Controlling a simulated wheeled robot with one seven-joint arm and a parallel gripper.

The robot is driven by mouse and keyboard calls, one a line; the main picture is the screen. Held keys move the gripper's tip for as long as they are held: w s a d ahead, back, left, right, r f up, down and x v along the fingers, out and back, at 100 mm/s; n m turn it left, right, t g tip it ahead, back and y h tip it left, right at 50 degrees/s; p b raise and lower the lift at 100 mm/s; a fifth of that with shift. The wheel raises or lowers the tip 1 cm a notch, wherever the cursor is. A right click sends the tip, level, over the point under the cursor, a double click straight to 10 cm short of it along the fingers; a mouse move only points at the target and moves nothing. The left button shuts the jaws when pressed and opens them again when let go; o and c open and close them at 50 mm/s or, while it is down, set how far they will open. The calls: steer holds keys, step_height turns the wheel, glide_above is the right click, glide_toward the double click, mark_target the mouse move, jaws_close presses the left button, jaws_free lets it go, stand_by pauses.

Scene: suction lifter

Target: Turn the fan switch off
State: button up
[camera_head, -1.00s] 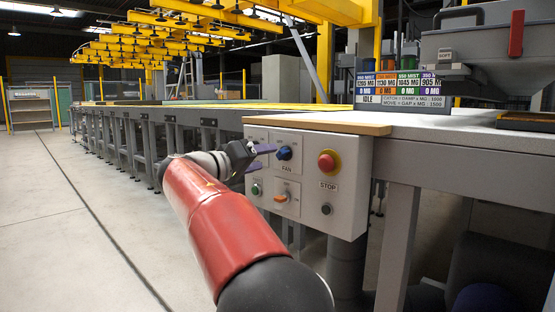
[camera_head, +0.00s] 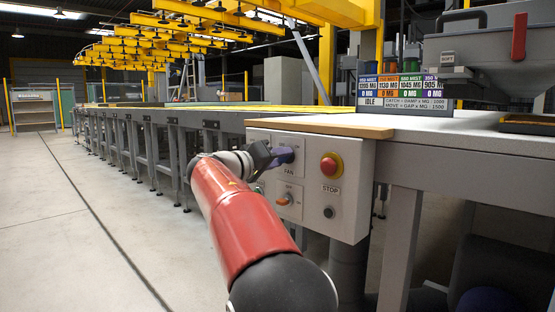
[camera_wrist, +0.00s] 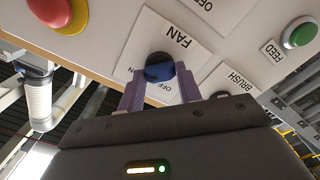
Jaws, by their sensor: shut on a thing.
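The fan switch is a blue rotary knob (camera_wrist: 159,68) on a white plate labelled FAN (camera_wrist: 183,41) in the wrist view, where the panel appears upside down. My gripper (camera_wrist: 160,82) has its two purple fingers on either side of the knob, shut on it. In the head view my gripper (camera_head: 280,157) reaches the upper left of the white control panel (camera_head: 352,202) and largely covers the knob. The knob's exact pointing direction is hard to tell.
A red emergency stop button (camera_head: 329,165) on a yellow ring sits right of the fan switch. An orange switch (camera_head: 285,200) is below, and a black button (camera_head: 328,212) lower right. A green button (camera_wrist: 300,34) marked FEED shows in the wrist view. A wooden ledge (camera_head: 320,129) tops the panel.

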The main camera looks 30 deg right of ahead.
steer(key=shift+n, duration=0.4)
steer(key=shift+c, duration=0.2)
steer(key=shift+f+n+p, duration=0.1)
steer(key=shift+n+p, duration=5.85)
steer(key=shift+n, duration=2.55)
steer(key=shift+f, duration=0.1)
steer(key=o, duration=1)
steer(key=shift+a, duration=0.1)
